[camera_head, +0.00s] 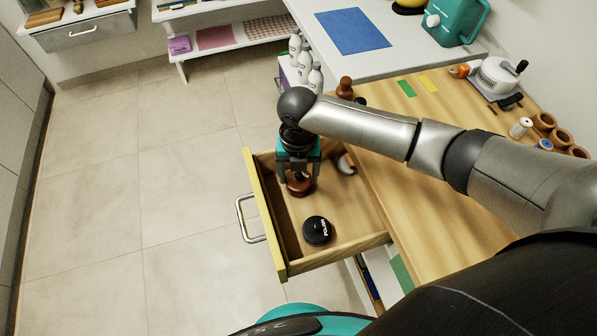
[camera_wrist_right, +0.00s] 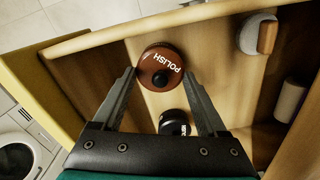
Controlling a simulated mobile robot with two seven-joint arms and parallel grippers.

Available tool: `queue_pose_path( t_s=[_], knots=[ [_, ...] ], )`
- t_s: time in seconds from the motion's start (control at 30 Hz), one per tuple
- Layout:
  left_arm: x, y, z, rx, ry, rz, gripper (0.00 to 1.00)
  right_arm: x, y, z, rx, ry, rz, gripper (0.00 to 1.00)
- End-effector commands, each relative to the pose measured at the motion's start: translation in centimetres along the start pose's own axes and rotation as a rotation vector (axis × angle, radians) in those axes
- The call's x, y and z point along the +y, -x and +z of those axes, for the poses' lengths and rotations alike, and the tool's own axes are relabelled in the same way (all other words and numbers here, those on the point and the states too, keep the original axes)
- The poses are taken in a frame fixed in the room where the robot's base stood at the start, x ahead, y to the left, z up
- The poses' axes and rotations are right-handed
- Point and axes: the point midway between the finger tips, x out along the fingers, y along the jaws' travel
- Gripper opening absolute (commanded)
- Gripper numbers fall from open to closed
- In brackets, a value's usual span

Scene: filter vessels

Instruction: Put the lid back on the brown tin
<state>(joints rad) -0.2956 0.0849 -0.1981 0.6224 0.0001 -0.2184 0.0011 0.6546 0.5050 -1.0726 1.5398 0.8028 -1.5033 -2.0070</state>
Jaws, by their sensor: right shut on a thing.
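A round brown lid (camera_wrist_right: 152,60), marked POLISH and with a black knob, sits between the fingertips of my right gripper (camera_wrist_right: 159,74). In the head view the brown lid (camera_head: 299,188) shows under my right gripper (camera_head: 298,172), inside the open drawer. The fingers are shut on its sides. It hides what is below it, so I cannot tell whether the brown tin's body is there. A black round tin (camera_head: 318,230) with a POLISH label stands apart on the drawer floor; part of it shows in the wrist view (camera_wrist_right: 175,122). My left gripper is not in view.
The open wooden drawer (camera_head: 265,205) has a yellow front and a metal handle (camera_head: 246,219). A round pale and brown thing (camera_head: 346,164) lies at its right wall. White bottles (camera_head: 304,66) stand behind. Spools and wooden cups (camera_head: 543,121) stand on the worktop.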

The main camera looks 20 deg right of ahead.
Motion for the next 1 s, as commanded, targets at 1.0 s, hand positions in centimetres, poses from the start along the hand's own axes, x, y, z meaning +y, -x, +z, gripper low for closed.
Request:
queue_pose_path(
  t_s=[1.0],
  knots=[
    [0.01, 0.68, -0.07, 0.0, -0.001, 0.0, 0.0, 0.02, 0.01, -0.02, 0.0, 0.0, 0.0, 0.23]
  ],
)
